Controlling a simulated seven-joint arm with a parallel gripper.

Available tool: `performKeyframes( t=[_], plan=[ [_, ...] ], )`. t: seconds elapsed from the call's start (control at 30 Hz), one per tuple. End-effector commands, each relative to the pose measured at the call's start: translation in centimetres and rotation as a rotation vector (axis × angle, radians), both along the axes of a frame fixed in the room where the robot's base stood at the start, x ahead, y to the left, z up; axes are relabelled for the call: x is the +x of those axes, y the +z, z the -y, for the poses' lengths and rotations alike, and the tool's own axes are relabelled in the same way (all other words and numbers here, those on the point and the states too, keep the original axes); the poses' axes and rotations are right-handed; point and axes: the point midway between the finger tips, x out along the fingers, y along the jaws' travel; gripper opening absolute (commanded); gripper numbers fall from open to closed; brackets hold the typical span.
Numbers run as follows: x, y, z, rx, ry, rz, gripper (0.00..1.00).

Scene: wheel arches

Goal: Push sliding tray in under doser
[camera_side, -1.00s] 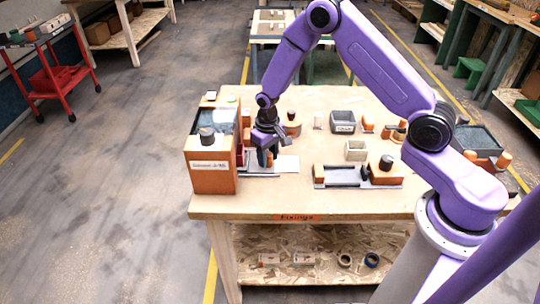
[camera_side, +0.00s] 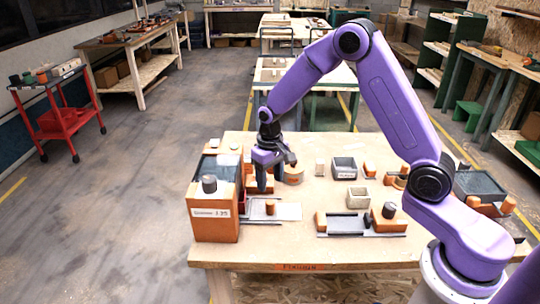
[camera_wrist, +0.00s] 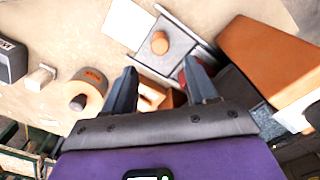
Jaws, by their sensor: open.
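The doser (camera_side: 213,222) is an orange box with a dark top, a grey knob and a white label, at the left of the table. The sliding tray (camera_side: 288,212) is a flat grey plate sticking out to the right of the doser, with a short orange knob (camera_side: 270,208) on it. In the wrist view the tray's knob (camera_wrist: 159,43) stands beyond my fingertips, and the doser (camera_wrist: 262,55) is on the right. My gripper (camera_side: 273,182) is open and empty, above and behind the tray, apart from the knob. Any tray part inside the doser is hidden.
Behind my gripper stands a round orange piece (camera_side: 293,175). A dark grey bin (camera_side: 344,168) and a pale box (camera_side: 358,197) are to the right. A second fixture with a grey channel (camera_side: 347,224) lies at front right. The table's front middle is clear.

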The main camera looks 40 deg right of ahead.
Motion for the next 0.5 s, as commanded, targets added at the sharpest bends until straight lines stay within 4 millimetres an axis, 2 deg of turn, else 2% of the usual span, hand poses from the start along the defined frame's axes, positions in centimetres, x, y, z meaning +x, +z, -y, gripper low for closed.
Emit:
performKeyframes(
  t=[0.03, 0.2, 0.33, 0.5],
  plan=[
    [0.1, 1.3, 0.0, 0.001, 0.000, 0.007, 0.57],
    [0.1, 4.5, 0.0, 0.001, -0.001, 0.006, 0.57],
    [0.1, 6.3, 0.0, 0.001, 0.000, 0.005, 0.57],
    [0.0, 7.5, 0.0, 0.000, 0.000, 0.002, 0.57]
  ],
)
